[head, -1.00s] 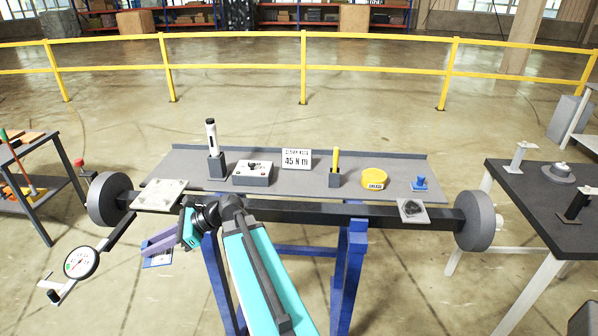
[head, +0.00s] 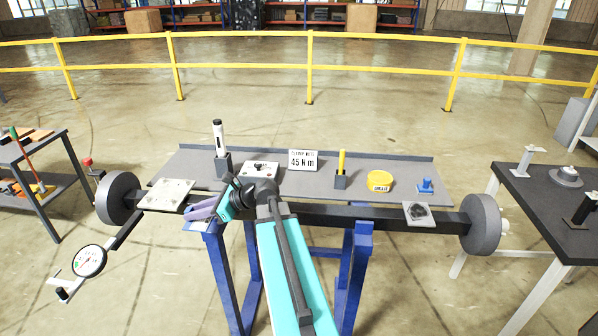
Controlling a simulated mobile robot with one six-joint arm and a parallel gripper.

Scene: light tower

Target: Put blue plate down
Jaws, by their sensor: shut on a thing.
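My gripper (head: 200,210), with purple fingers, is shut on a small thin plate (head: 194,226), which shows just below the fingertips. Only its pale edge shows clearly, and its blue face is mostly hidden. The gripper and plate are in front of the black beam, to the right of a pale square plate (head: 167,194) fixed on it. They appear over the top of the left blue stand leg; whether the plate touches anything I cannot tell.
Grey discs (head: 118,198) end the beam. A dial gauge (head: 89,261) hangs at left.

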